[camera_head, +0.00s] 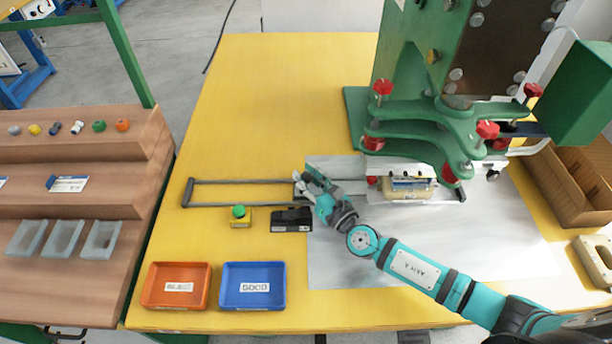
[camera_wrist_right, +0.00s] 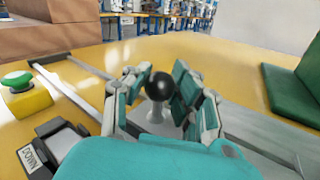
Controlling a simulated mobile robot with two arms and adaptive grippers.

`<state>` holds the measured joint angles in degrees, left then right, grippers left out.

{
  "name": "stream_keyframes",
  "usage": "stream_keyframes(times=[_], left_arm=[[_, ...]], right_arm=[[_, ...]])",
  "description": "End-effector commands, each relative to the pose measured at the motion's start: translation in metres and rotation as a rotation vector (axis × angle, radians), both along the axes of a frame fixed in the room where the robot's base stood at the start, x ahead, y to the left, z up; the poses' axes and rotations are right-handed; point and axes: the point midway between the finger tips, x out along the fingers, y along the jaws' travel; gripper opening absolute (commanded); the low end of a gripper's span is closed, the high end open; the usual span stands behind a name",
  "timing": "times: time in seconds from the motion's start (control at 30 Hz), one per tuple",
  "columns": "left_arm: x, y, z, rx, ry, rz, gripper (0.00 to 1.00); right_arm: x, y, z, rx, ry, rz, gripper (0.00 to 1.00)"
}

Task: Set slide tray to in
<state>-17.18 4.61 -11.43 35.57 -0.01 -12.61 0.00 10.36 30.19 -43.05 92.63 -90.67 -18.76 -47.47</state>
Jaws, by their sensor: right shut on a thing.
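The slide tray (camera_head: 372,195) is at the right part of its two grey rails, at the front of the green press and partly under it. A cream part (camera_head: 402,188) lies on it. My right gripper (camera_head: 306,182) is at the left of the tray, over the rails. In the right wrist view my right gripper (camera_wrist_right: 160,92) has its fingers on both sides of a black ball knob (camera_wrist_right: 159,86) on a pale post and is shut on it. The link between knob and tray is hidden by my arm. My left gripper is not in view.
The rail frame (camera_head: 230,181) reaches left over the yellow table, and its left stretch is empty. A green button (camera_head: 239,212) and a black display box (camera_head: 292,219) stand in front of it. An orange tray (camera_head: 176,304) and a blue tray (camera_head: 254,303) lie near the front edge.

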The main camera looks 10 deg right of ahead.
Motion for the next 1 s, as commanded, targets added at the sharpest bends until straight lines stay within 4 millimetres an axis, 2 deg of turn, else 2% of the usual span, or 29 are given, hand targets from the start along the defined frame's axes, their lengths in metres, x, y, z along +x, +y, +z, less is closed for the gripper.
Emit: stream_keyframes(times=[0.53,0.8,1.0], left_arm=[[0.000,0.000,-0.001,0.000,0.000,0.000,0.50],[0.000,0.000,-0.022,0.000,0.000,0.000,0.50],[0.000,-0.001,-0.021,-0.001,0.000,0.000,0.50]], right_arm=[[-0.003,0.001,-0.003,-0.004,0.004,0.006,0.00],[-0.011,-0.036,-0.008,-0.005,0.009,0.008,0.00],[-0.012,-0.040,-0.005,-0.002,0.011,0.007,0.00]])
